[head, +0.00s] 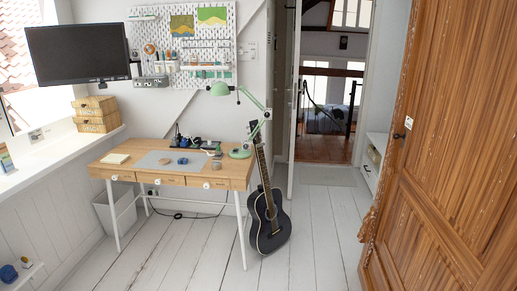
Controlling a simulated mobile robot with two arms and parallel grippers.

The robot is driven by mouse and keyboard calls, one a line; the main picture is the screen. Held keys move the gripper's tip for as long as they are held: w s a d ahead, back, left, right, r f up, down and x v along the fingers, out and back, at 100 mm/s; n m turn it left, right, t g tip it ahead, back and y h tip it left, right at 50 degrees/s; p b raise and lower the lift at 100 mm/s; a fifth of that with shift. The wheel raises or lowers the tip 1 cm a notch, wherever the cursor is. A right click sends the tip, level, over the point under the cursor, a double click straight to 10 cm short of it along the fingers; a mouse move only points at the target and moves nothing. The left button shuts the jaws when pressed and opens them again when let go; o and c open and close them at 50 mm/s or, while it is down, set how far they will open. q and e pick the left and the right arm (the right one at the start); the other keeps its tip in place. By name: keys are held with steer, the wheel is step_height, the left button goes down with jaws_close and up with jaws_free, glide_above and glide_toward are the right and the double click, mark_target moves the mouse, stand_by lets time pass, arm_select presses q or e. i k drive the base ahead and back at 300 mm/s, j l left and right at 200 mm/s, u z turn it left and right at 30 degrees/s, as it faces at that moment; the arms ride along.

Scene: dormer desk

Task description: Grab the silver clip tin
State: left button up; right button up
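The wooden desk (140,165) with white legs stands against the far wall, left of centre. Several small round things sit on its top on and beside a grey mat (153,162). One small greyish round thing (216,165) near the right of the mat may be the silver clip tin, but it is too small to tell. A dark blue thing (183,161) lies on the mat. Neither of my grippers is in view.
A green lamp (241,153) stands on the desk's right end. A black guitar (269,217) leans beside the desk. A waste bin (115,213) is at its left. A wooden door (450,150) fills the right. The floor ahead (190,255) is clear.

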mark_target(215, 165)
steer(key=i+l, duration=0.1)
steer(key=i, duration=0.65)
steer(key=i+l, duration=0.15)
steer(key=i, duration=0.6)
steer(key=i+l, duration=0.1)
steer(key=i, duration=0.6)
